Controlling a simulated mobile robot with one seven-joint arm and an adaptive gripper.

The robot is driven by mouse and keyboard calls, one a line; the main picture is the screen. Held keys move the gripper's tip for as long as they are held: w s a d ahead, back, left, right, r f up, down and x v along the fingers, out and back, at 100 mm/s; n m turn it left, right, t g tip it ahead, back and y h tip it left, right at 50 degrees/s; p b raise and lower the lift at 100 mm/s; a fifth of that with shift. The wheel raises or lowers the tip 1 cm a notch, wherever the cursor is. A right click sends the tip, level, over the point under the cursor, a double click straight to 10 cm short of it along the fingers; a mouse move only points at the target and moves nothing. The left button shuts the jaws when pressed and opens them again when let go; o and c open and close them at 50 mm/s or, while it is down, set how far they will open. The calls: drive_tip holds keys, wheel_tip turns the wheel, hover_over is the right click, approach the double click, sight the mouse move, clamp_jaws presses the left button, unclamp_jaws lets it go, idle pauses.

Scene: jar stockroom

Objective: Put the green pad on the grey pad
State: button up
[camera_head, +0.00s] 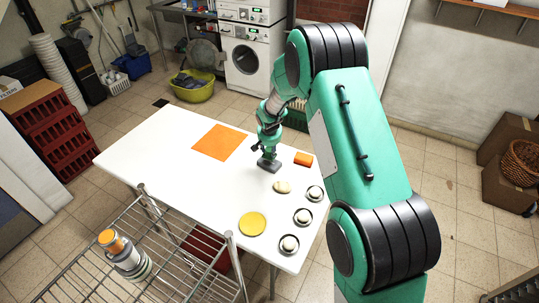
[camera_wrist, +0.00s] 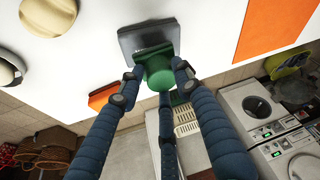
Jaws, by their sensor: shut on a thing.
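The green pad (camera_wrist: 160,79) sits between the blue fingers of my gripper (camera_wrist: 156,82) in the wrist view; the fingers are shut on it. The grey pad (camera_wrist: 136,36) lies on the white table just beyond it, and the green pad overlaps its near part in this view. In the head view my gripper (camera_head: 268,151) is low over the table, right at the grey pad (camera_head: 270,165). The green pad is hard to make out there against my green arm. I cannot tell whether the two pads touch.
An orange block (camera_head: 303,158) lies close right of the grey pad. An orange mat (camera_head: 220,142) lies to the left. A tan round piece (camera_head: 282,187), a yellow disc (camera_head: 252,224) and several dark-rimmed dishes (camera_head: 303,217) are nearer. The table's left part is clear.

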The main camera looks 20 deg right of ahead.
sight(269, 151)
drive_tip(key=shift+w, duration=0.3)
drive_tip(key=shift+f+b, duration=0.55)
drive_tip(key=shift+f, duration=1.2)
drive_tip(key=shift+f, duration=0.1)
drive_tip(key=o, duration=1.2)
drive_tip(key=shift+c, duration=0.2)
drive_tip(key=p+v, duration=0.2)
drive_tip(key=v, duration=1)
